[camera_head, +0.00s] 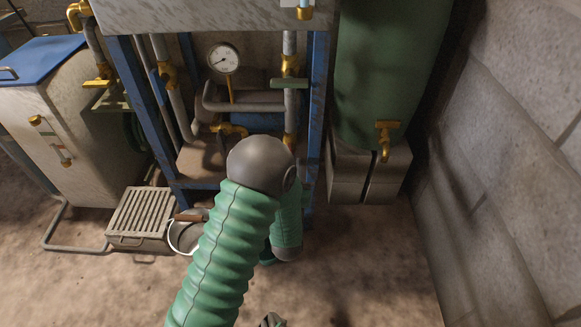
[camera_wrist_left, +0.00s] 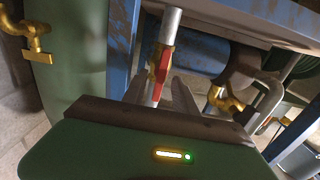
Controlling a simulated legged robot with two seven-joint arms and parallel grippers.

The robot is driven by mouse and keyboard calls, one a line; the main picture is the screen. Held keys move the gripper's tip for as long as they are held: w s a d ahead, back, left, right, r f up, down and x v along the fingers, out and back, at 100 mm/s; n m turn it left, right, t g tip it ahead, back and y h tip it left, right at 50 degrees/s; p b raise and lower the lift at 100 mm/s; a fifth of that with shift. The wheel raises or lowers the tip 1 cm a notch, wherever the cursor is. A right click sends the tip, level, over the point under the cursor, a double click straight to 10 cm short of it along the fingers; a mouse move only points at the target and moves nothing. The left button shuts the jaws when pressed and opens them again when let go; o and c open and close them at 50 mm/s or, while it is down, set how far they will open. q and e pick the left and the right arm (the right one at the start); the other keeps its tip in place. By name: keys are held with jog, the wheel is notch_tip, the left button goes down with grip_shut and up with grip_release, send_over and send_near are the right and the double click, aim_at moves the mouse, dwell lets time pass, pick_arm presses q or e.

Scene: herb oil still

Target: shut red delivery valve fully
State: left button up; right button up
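The red lever of the delivery valve (camera_wrist_left: 161,72) shows in the left wrist view, on a brass body on a grey pipe. The lever lies roughly in line with the pipe. In the head view my left arm's grey joint hides this valve. My left gripper (camera_wrist_left: 158,91) is open, with one finger on each side of the lever's end. I cannot tell whether either finger touches it. In the head view my left gripper is hidden behind my arm. A small grey piece at the bottom edge of the head view seems to be part of my right gripper (camera_head: 272,321).
A green-handled valve (camera_head: 290,83) sits higher on the pipe, near a gauge (camera_head: 223,58). A blue frame post (camera_head: 316,80) and a green tank with a brass tap (camera_head: 387,140) stand right. A slatted crate (camera_head: 140,216) and a bucket (camera_head: 183,238) are on the floor.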

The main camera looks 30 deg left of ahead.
pick_arm(q)
jog(key=x, duration=0.3)
jog(key=shift+a+b, duration=0.1)
jog(key=shift+b, duration=0.25)
jog(key=shift+s, duration=0.1)
jog(key=shift+c, duration=0.4)
grip_shut()
